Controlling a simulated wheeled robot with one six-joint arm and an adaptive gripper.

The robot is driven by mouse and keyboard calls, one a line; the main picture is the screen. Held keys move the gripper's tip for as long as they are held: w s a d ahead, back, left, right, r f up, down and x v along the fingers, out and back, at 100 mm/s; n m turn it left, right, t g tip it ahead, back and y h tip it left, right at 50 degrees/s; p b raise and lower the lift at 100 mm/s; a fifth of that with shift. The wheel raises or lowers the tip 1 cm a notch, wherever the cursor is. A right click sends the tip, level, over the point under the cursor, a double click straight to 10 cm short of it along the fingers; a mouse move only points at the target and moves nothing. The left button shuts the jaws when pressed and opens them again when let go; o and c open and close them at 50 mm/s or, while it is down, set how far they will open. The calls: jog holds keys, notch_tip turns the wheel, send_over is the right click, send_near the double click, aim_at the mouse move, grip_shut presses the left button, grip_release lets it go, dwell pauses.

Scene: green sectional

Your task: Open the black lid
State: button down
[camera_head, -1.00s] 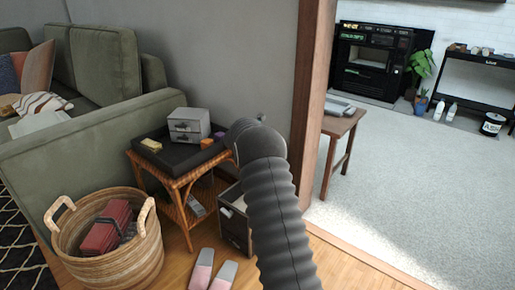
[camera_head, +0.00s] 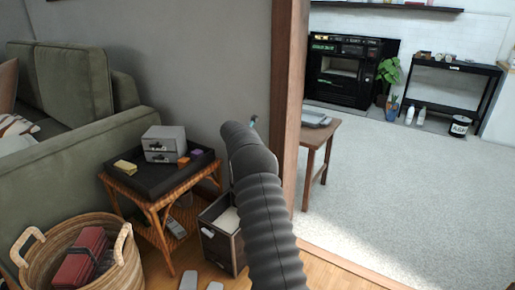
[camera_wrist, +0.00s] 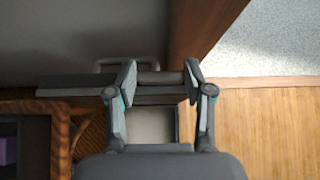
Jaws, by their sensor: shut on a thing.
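The dark box (camera_head: 222,240) stands on the floor beside the wicker side table, and its pale inside shows from above. In the wrist view, the fingers of my gripper (camera_wrist: 160,88) stand on both sides of a dark, edge-on panel, which looks like the black lid (camera_wrist: 157,97). A grey bar (camera_wrist: 150,77) crosses just beyond it. The pale inside of the box shows below the panel, between the fingers. My gripper is shut on the lid. In the head view my arm hides most of the gripper and lid; only a small teal bit shows near the wall.
The wicker table (camera_head: 157,205) bears a black tray with a grey drawer box (camera_head: 163,144) and small blocks. A woven basket (camera_head: 45,262) stands at front left. The wooden door post (camera_head: 290,100) is close on the right. Carpet beyond it is open.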

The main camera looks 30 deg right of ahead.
jog(key=shift+w+a, duration=0.1)
jog(key=shift+c, duration=2.2)
grip_release()
jog(key=shift+a, duration=0.1)
jog(key=shift+d, duration=0.2)
jog(key=v, duration=1.2)
